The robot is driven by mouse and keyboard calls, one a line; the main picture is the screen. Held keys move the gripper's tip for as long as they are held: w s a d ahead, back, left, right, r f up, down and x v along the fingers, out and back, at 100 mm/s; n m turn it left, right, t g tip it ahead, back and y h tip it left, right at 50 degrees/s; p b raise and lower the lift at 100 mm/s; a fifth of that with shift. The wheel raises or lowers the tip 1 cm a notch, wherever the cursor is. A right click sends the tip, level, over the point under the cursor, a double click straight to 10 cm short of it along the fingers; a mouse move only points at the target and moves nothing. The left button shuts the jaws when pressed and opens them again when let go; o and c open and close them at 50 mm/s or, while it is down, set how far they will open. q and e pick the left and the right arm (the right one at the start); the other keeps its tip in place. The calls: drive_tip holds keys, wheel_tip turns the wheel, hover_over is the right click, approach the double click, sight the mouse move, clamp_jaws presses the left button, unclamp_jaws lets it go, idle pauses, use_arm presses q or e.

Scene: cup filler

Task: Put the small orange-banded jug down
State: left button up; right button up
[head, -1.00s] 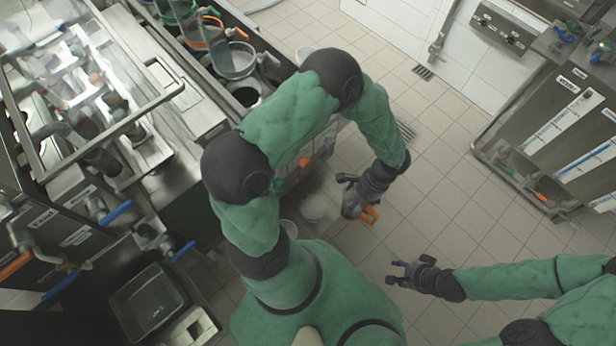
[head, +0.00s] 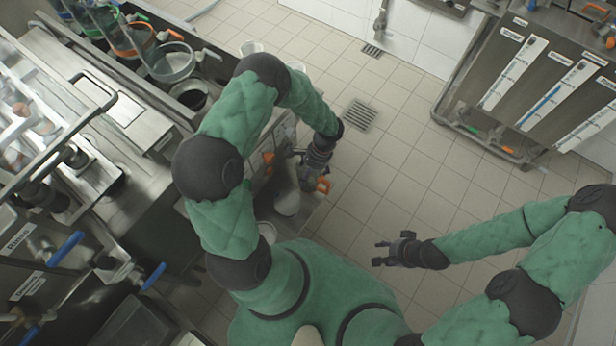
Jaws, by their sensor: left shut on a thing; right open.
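My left gripper (head: 308,172) is shut on the small jug, beside its orange part (head: 323,186). The jug's body is small and partly hidden by the gripper, so I cannot tell whether its base touches the surface below. The gripper is over the outer side of a grey metal surface (head: 305,217) beside my body. A pale, clear vessel (head: 287,202) shows just left of the gripper; I cannot tell whether it is part of the held jug. My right gripper (head: 384,253) is open and empty over the floor.
Larger jugs with coloured bands, including an orange one (head: 140,40) and a clear one (head: 170,63), stand in a row at the upper left. Steel counters and pipework with blue-handled valves (head: 65,248) fill the left. A steel panel unit (head: 545,85) stands at the right.

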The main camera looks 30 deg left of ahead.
use_arm(q)
drive_tip(key=shift+w+a+f, duration=0.2)
drive_tip(key=shift+a+f, duration=0.1)
drive_tip(key=shift+f, duration=0.05)
drive_tip(key=f, duration=0.2)
drive_tip(key=f+b, duration=0.1)
drive_tip(key=shift+w+a+f, duration=0.15)
drive_tip(key=shift+a+f, duration=0.05)
drive_tip(key=shift+f, duration=0.15)
drive_tip(key=shift+r, duration=0.1)
drive_tip(key=shift+f+b, duration=0.2)
drive_tip(key=shift+b, duration=0.15)
drive_tip(key=o, duration=1.5)
drive_tip(key=shift+r, duration=0.15)
